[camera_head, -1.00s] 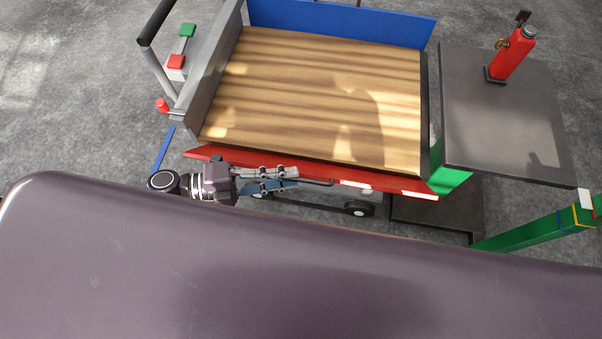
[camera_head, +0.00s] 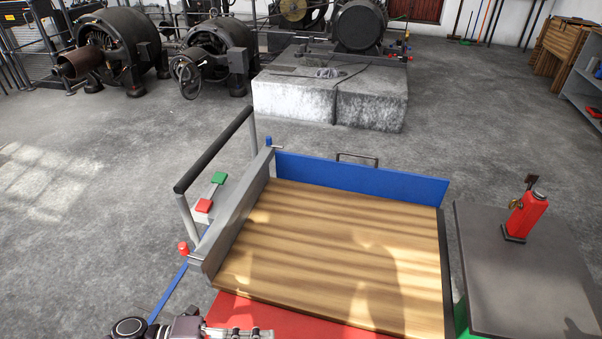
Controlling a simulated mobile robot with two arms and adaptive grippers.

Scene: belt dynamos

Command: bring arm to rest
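My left gripper (camera_head: 240,333) shows at the bottom edge, left of centre, pointing right. Its fingers are mostly cut off by the frame, so I cannot tell whether it is open or shut. It appears just in front of the red front panel (camera_head: 285,318) of a cart, and I cannot tell whether it touches it. The cart's wooden bed (camera_head: 335,255) is empty. My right gripper is not in view.
The cart has a blue back panel (camera_head: 365,181), a grey left side panel (camera_head: 234,225) and a black push handle (camera_head: 213,150). A dark table (camera_head: 510,275) on the right holds a red bottle jack (camera_head: 526,214). Dynamos (camera_head: 122,45) stand behind; the left floor is clear.

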